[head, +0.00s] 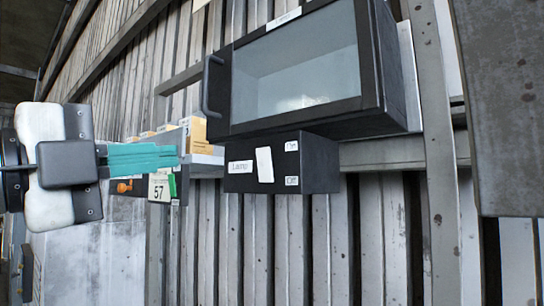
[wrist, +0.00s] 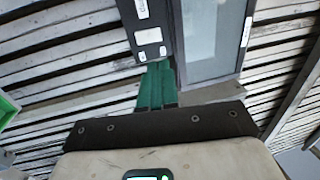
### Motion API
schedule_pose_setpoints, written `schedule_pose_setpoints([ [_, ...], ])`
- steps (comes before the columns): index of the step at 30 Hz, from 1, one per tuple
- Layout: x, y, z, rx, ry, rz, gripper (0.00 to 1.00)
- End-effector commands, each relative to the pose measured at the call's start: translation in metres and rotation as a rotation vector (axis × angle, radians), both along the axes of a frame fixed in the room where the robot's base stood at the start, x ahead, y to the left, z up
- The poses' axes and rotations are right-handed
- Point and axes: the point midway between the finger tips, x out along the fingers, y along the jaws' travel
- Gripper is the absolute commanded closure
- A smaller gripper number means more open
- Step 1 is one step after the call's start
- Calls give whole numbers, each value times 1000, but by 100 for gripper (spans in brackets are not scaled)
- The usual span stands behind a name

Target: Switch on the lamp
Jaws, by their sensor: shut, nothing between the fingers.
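The lamp's black box (head: 318,174) is fixed under a cabinet. Its front bears a "Lamp" label, an "On" label at the upper right and an "Off" label at the lower right. A white, slightly tilted plate, which looks like the switch (head: 264,164), sits between them. In the wrist view the black box (wrist: 153,22) is ahead of the fingertips. My gripper (head: 178,157) has teal fingers, is shut and empty, and is to the left of the box, apart from it in the head view. In the wrist view its fingers (wrist: 156,70) overlap the box's near end.
A black cabinet (head: 368,60) with a glass door and a side handle (head: 210,86) hangs right above the box. A shelf with small cartons (head: 196,132), a "57" sign (head: 160,188) and an orange knob (head: 124,187) lie near my gripper. Below the box is bare corrugated wall.

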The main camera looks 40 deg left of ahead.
Motion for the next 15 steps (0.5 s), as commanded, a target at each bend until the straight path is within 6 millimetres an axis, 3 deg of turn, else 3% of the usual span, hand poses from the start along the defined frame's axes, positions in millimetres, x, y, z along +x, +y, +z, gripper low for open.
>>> schedule_pose_setpoints([
  [10, -1, 0, 1, 4, -2, 1, 100],
  [15, 10, -1, 5, 3, -1, -1, 100],
])
